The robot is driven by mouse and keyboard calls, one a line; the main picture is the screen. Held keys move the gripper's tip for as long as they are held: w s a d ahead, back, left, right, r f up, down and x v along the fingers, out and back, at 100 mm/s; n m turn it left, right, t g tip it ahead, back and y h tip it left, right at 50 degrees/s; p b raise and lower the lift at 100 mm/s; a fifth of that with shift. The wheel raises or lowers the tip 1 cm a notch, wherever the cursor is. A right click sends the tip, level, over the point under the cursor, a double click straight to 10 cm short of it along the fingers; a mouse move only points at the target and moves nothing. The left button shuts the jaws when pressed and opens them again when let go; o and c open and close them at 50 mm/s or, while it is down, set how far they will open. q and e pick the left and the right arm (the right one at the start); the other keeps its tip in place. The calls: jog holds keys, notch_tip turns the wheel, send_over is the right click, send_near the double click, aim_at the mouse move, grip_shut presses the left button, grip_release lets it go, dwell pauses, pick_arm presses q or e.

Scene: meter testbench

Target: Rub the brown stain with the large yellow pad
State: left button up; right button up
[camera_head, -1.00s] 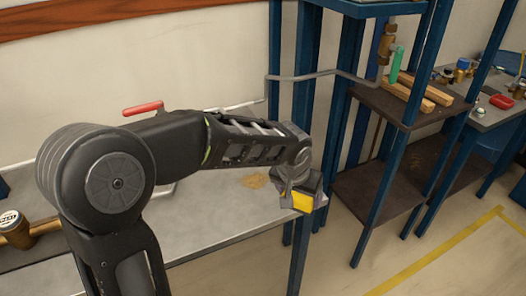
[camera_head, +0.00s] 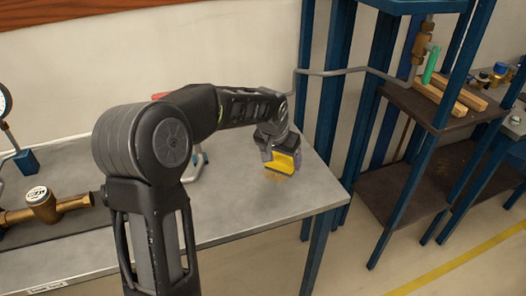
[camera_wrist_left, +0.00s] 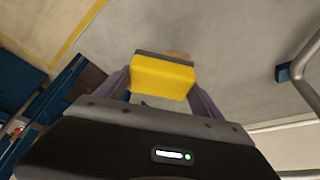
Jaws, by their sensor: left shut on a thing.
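My left gripper (camera_head: 281,150) is shut on the large yellow pad (camera_head: 286,161), which has a dark grey layer along one side. The pad also shows between the fingers in the left wrist view (camera_wrist_left: 162,77). The brown stain (camera_head: 273,177) is a small tan patch on the grey tabletop, at and just below the pad's lower edge in the head view. The pad hides part of it. A bit of the stain (camera_wrist_left: 178,55) shows past the pad's edge in the wrist view. I cannot tell whether the pad touches the table. My right gripper is out of view.
The grey table (camera_head: 240,212) is clear around the stain, with its right edge close by. A brass meter (camera_head: 42,203) and a gauge (camera_head: 4,105) stand at the left. A blue-framed shelf (camera_head: 400,190) rises to the right. A red part (camera_head: 160,96) shows behind my arm.

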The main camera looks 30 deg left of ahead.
pick_arm(q)
jog(key=a, duration=0.6)
jog(key=shift+w+a+f, duration=0.15)
jog(key=shift+a+f, duration=0.1)
jog(key=shift+a, duration=0.1)
jog(key=shift+f+n, duration=0.15)
jog(key=shift+n, duration=0.15)
